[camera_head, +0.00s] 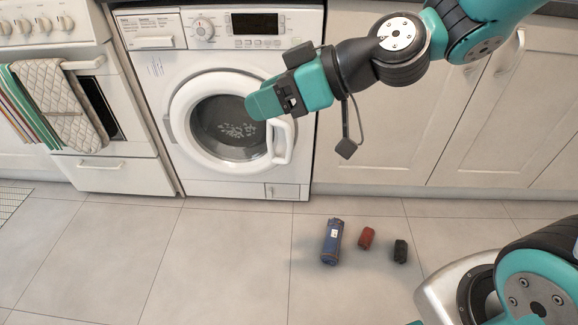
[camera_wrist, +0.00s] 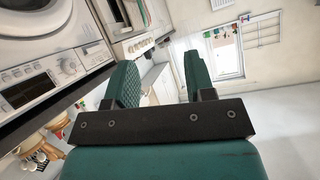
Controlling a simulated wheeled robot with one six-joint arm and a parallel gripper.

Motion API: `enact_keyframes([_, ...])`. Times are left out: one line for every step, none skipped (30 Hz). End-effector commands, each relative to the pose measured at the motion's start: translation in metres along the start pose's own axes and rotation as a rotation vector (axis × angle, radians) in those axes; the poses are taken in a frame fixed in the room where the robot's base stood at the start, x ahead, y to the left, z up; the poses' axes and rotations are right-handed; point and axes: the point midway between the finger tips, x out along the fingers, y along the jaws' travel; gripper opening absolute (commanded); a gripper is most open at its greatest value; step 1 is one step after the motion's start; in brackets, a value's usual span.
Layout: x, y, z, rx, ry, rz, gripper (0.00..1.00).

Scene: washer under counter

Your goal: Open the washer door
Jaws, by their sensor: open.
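The white washer (camera_head: 178,169) stands under the counter in the head view. Its round door (camera_head: 183,92) looks shut, with a dark glass middle and a white handle (camera_head: 283,142) on its right side. My gripper (camera_head: 258,103) is in front of the door's upper right in the picture, above the handle, and hides part of the door ring. I cannot tell how far it is from the door. In the wrist view my gripper (camera_wrist: 158,82) shows two teal fingers apart with nothing between them. Part of the washer's front (camera_wrist: 50,75) shows at the left there.
A stove (camera_head: 110,176) with hanging towels (camera_head: 62,100) is left of the washer. White cabinets (camera_head: 385,150) are on the right. A blue cylinder (camera_head: 332,243), a red item (camera_head: 366,238) and a black item (camera_head: 400,251) are on the tiles. The floor at left front is clear.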

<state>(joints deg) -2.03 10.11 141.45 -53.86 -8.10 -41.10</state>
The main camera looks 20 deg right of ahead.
Motion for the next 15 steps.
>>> enact_keyframes([0.023, 0.020, 0.036, -0.007, 0.048, 0.023, 0.49])
enact_keyframes([0.030, 0.029, 0.043, -0.015, 0.080, 0.037, 0.49])
enact_keyframes([0.038, 0.041, 0.054, -0.026, 0.120, 0.061, 0.49])
enact_keyframes([0.044, 0.050, 0.063, -0.034, 0.149, 0.081, 0.49])
enact_keyframes([0.050, 0.059, 0.071, -0.040, 0.178, 0.101, 0.49])
enact_keyframes([0.057, 0.072, 0.083, -0.048, 0.215, 0.132, 0.49])
enact_keyframes([0.062, 0.082, 0.092, -0.054, 0.241, 0.157, 0.49])
enact_keyframes([0.067, 0.092, 0.102, -0.058, 0.267, 0.182, 0.49])
enact_keyframes([0.073, 0.106, 0.115, -0.064, 0.299, 0.219, 0.49])
enact_keyframes([0.077, 0.117, 0.125, -0.068, 0.323, 0.249, 0.49])
enact_keyframes([0.081, 0.127, 0.135, -0.070, 0.345, 0.279, 0.49])
enact_keyframes([0.086, 0.142, 0.150, -0.073, 0.370, 0.321, 0.49])
enact_keyframes([0.089, 0.152, 0.162, -0.074, 0.389, 0.355, 0.49])
enact_keyframes([0.092, 0.164, 0.173, -0.075, 0.407, 0.390, 0.49])
enact_keyframes([0.095, 0.178, 0.190, -0.076, 0.426, 0.438, 0.49])
